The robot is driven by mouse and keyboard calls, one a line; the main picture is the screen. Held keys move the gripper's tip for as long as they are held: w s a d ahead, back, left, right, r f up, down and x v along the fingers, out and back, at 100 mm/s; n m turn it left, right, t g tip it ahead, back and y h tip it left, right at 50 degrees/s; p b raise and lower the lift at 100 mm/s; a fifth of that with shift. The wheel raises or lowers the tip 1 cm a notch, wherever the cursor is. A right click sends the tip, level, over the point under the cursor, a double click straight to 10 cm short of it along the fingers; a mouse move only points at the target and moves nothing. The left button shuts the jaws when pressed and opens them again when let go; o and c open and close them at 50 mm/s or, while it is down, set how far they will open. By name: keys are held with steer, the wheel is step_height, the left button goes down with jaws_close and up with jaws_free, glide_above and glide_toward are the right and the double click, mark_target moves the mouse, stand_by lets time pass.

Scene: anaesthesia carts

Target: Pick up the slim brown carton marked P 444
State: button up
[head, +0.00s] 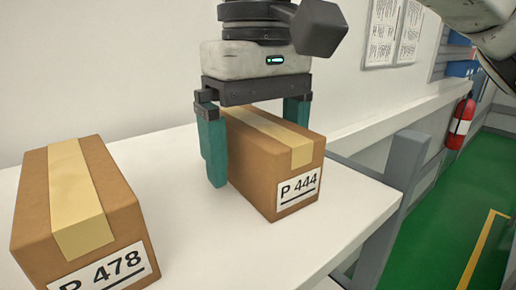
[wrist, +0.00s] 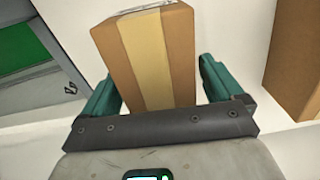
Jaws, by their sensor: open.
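The slim brown carton marked P 444 (head: 262,175) stands on the white table, with a tan tape strip over its top and a white label on its front. My gripper (head: 257,160) is above and around it in the head view, with one teal finger at the carton's left side and the other by its far right side. The wrist view shows the carton (wrist: 150,60) between the two open fingers (wrist: 158,80), with a small gap on each side. I cannot tell whether the fingertips touch it.
A second brown carton marked P 478 (head: 75,215) stands to the left on the white table (head: 190,250); part of it shows at the right in the wrist view (wrist: 296,60). A wall is behind. The table's right edge is near a grey post (head: 400,170). A red extinguisher (head: 460,122) hangs farther right.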

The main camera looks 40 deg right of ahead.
steer(key=shift+c, duration=0.4)
steer(key=c, duration=1.1)
steer(key=shift+o, duration=0.2)
steer(key=shift+r, duration=0.15)
